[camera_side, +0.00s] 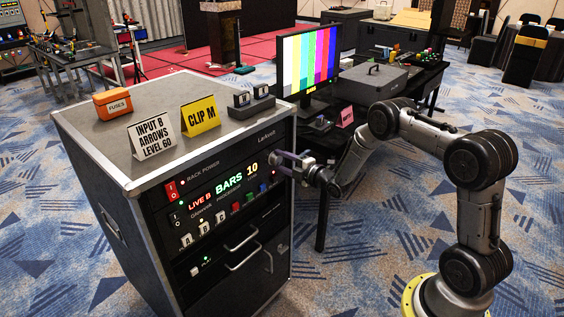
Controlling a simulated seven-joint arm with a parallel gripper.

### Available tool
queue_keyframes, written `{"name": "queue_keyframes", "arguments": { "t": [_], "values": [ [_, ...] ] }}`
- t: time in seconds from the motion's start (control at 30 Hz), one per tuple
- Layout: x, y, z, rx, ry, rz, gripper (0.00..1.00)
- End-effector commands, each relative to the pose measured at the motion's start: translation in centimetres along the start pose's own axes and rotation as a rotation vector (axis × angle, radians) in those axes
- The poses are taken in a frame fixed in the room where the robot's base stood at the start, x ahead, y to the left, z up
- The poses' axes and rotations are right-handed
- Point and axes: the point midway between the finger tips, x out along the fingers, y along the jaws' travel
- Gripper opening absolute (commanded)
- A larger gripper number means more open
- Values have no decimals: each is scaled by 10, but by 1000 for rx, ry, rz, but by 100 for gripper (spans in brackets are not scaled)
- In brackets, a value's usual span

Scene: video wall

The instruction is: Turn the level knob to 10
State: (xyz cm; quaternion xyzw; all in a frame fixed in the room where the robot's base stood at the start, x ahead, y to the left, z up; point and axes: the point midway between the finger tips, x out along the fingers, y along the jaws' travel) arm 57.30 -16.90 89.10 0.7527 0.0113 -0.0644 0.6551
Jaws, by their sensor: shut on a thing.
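The rack cabinet (215,265) has a processor panel on its front. Its lit display (229,183) reads "BARS" in green and "10" in pale yellow, with "LIVE B" in red to the left. My gripper (281,164) is at the right end of this panel, level with the display, its fingers against the front. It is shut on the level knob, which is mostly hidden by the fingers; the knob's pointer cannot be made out.
On the cabinet top stand a white card (152,138) reading "INPUT B ARROWS LEVEL 60", a yellow "CLIP M" card (200,115), an orange fuses box (113,104) and a dark device (250,103). Coloured buttons sit below the display. A colour-bar monitor (308,62) stands behind.

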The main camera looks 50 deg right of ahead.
Motion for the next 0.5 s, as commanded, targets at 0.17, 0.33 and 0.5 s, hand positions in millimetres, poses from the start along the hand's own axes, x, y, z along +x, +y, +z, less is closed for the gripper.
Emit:
{"name": "queue_keyframes", "arguments": {
  "t": [0.17, 0.33, 0.5],
  "values": [
    [0, 0, 0, -3, 0, -1, 0],
    [0, 0, 0, -2, 0, -1, 67],
    [0, 0, 0, -1, 0, 0, 81]
  ]
}}
